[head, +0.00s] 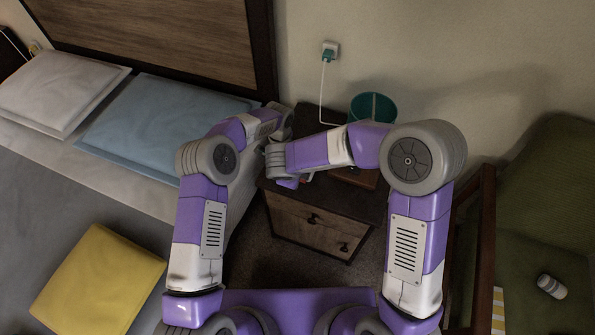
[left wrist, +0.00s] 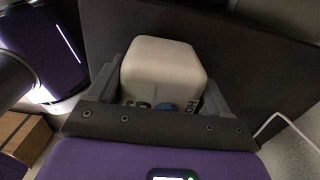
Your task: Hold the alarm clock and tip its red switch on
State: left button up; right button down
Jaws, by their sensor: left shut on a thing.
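A white rounded block, which I take to be the alarm clock (left wrist: 165,62), sits between the two grey fingers of my left gripper (left wrist: 160,78) in the left wrist view. The fingers are shut on its sides. Dark lettering, a blue round patch and a grey-green patch show on its near face. I see no red switch on the sides in view. In the head view my left gripper reaches over the nightstand (head: 312,224), and its fingers and the clock are hidden or too small to tell. My right gripper (head: 290,182) is at the nightstand's front left; its fingers are unclear.
A teal bin-like container (head: 373,105) stands behind my right arm. A white cable runs from a wall outlet (head: 330,50) down behind the nightstand. The bed with a blue pillow (head: 150,125) lies left, and a green armchair (head: 545,190) stands right.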

pick_arm(q)
jog(key=o, duration=1.2)
notch_tip(320, 180, up, 12)
